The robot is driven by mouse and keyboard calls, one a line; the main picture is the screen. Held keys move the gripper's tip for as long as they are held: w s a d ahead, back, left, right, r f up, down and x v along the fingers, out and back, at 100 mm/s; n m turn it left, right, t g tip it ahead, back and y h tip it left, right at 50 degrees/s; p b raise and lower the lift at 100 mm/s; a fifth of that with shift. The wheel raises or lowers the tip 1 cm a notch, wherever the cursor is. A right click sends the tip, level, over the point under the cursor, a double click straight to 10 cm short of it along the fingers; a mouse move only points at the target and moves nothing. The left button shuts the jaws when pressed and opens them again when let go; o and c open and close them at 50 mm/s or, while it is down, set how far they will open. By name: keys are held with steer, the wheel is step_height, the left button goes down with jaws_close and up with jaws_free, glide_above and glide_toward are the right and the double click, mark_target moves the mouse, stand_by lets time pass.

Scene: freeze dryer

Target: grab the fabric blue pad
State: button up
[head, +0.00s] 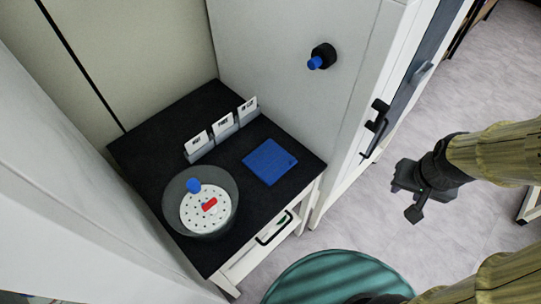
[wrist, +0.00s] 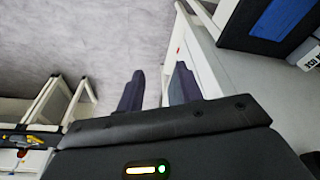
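The blue fabric pad (head: 270,162) is a flat square lying on the black top of a small white table (head: 240,149), near its right side. It also shows in the wrist view (wrist: 280,18), at the upper right on the black surface. My gripper (head: 410,205) is to the right of the table, out over the floor and apart from the pad. In the wrist view its two dark fingers (wrist: 157,90) stand apart with bare floor between them. It is open and empty.
A round clear container (head: 171,205) with a perforated white disc, blue knob and red piece stands left of the pad. White labelled cards (head: 222,127) stand behind it. A white cabinet (head: 290,60) with a black handle (head: 375,128) rises at the table's right.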

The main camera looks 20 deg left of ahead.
steer(key=shift+s, duration=0.1)
steer(key=shift+o, duration=1.1)
steer(key=shift+f, duration=0.15)
steer(key=s+a+f+m+g+y+b, duration=0.3)
steer(key=a+f+m+y+b, duration=0.4)
steer(key=a+f+m+b, duration=0.55)
steer(key=w+a+f+m+t+y+b, duration=0.1)
steer(key=w+m+t+y, duration=0.1)
steer(key=w+m, duration=0.1)
steer(key=w+a+f+m+t+y+b, duration=0.1)
steer(key=w+f+m+t+b, duration=0.1)
steer(key=w+m, duration=0.1)
steer(key=w+f+m+t+y+b, duration=0.1)
steer(key=w+f+m+y+b, duration=0.1)
steer(key=w+m, duration=0.2)
steer(key=shift+w+a+f+t+y, duration=0.15)
steer(key=shift+a+t+y, duration=0.15)
steer(key=shift+a+t, duration=0.1)
